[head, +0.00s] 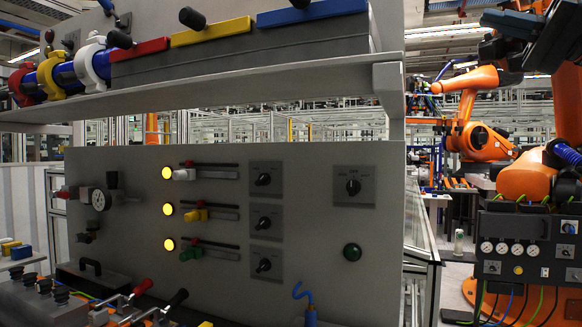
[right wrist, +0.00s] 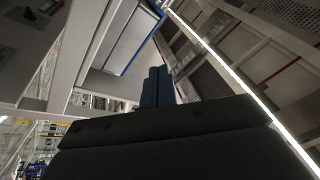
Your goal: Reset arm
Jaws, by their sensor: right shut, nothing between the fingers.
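My right gripper (head: 500,22) is at the top right of the head view, dark, in front of the orange robot arms and to the right of the panel. In the right wrist view its two dark fingers (right wrist: 158,86) lie together with nothing between them. The grey control panel (head: 300,225) fills the middle of the head view. It has three lit yellow lamps, with white, yellow and green sliders beside them, several black knobs and a dark green button. My left gripper does not show.
A grey shelf (head: 240,90) juts out above the panel, with red, yellow and blue bars over it. Levers with red and black grips (head: 150,300) stand at the lower left. Orange robot arms (head: 480,110) and a gauge box (head: 525,250) are at the right.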

